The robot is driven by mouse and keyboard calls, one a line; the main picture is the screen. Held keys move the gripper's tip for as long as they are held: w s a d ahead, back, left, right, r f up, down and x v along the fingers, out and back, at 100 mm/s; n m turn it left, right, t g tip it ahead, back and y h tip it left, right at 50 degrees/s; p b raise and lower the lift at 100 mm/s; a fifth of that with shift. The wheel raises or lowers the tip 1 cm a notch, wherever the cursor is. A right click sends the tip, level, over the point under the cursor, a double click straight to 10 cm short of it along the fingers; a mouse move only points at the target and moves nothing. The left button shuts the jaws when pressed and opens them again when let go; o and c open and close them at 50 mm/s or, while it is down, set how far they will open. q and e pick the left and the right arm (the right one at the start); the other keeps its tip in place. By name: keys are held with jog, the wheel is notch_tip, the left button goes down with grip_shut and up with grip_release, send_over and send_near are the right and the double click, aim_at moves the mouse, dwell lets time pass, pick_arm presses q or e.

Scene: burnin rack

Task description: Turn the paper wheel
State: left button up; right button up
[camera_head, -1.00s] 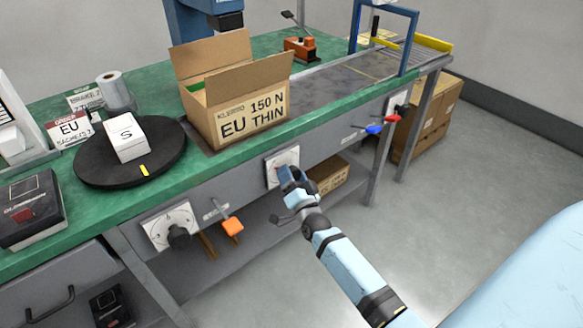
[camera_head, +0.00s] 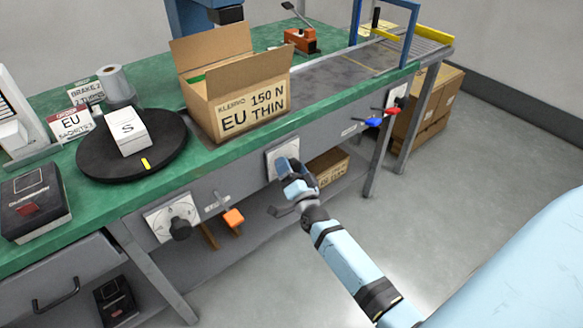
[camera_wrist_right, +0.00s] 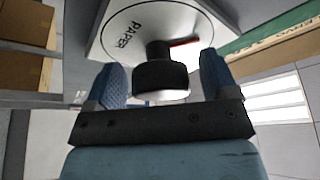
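The paper wheel (camera_wrist_right: 160,78) is a black knob on a white dial plate (camera_wrist_right: 130,32) marked "PAPER" in the right wrist view. A red mark shows beside the knob. In the head view the same white plate (camera_head: 277,155) is on the bench front, with its knob hidden by my right gripper (camera_head: 288,172). In the wrist view the right gripper (camera_wrist_right: 162,80) is open, with one blue finger on each side of the knob. Whether the fingers touch it cannot be told. My left gripper is not in view.
A second dial with a black knob (camera_head: 180,229) and an orange lever (camera_head: 233,218) are further left on the bench front. Blue (camera_head: 373,122) and red handles are to the right. An open carton (camera_head: 238,90) stands on the green bench top. A black turntable (camera_head: 95,160) carries a small white box.

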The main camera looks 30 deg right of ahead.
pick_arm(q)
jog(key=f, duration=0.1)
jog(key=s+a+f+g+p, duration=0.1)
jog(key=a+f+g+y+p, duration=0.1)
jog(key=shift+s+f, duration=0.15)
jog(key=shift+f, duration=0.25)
pick_arm(e)
jog(key=v, duration=1.3)
jog(key=shift+s+f, duration=0.15)
jog(key=shift+s, duration=0.2)
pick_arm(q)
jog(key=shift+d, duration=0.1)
pick_arm(e)
jog(key=shift+a, duration=0.1)
